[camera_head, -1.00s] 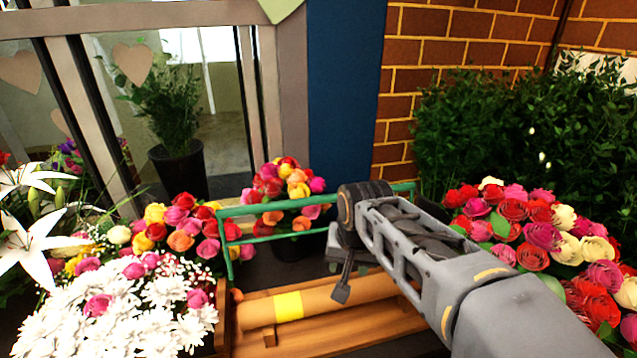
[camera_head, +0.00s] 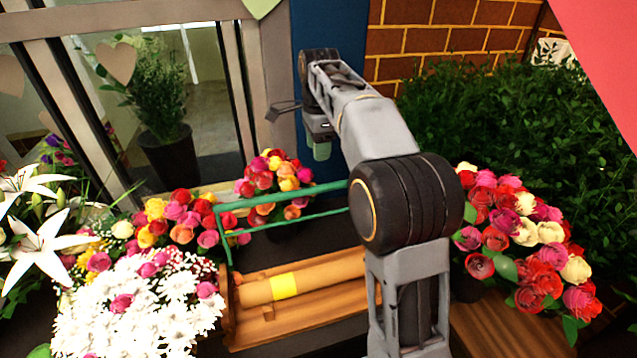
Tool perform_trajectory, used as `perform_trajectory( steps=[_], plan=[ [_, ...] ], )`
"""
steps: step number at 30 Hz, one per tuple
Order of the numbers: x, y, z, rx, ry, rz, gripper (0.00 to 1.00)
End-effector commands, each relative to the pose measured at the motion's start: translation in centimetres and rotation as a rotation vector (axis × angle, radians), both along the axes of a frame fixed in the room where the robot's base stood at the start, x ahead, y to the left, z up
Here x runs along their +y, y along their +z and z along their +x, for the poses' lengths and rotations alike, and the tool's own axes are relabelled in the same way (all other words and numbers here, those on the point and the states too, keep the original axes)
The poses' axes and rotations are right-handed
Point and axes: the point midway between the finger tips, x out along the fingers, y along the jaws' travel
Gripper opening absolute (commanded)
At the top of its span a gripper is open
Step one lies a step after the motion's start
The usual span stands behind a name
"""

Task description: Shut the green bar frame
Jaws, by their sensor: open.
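The green bar frame (camera_head: 290,196) stands raised over the back of a wooden tray (camera_head: 232,325). Its two long bars run left to right and its left leg comes down to the tray's back left. My arm hides its right end. A tan paper roll with a yellow band (camera_head: 284,286) lies in the tray below it. My gripper (camera_head: 302,130) is above and behind the frame in the picture, in front of the blue panel. It is open, with nothing seen between its fingers, and appears apart from the frame.
Bouquets of roses (camera_head: 272,180) stand behind the frame. White flowers (camera_head: 130,310) crowd the tray's left side, and more roses (camera_head: 520,235) stand to the right. A brick wall and leafy plants (camera_head: 490,110) are behind. Space above the tray is clear on the left.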

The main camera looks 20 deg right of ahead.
Motion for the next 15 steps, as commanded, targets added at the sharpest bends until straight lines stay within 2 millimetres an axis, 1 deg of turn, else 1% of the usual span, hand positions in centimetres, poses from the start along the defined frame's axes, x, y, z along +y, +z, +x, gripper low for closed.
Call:
perform_trajectory(
  steps=[1,9,15],
  plan=[
    [0.0,-1.0,-0.1,0.003,-0.001,0.000,0.48],
    [0.0,-6.1,0.0,0.003,0.001,0.000,0.48],
    [0.0,-9.3,0.1,0.002,0.002,0.000,0.48]
  ],
)
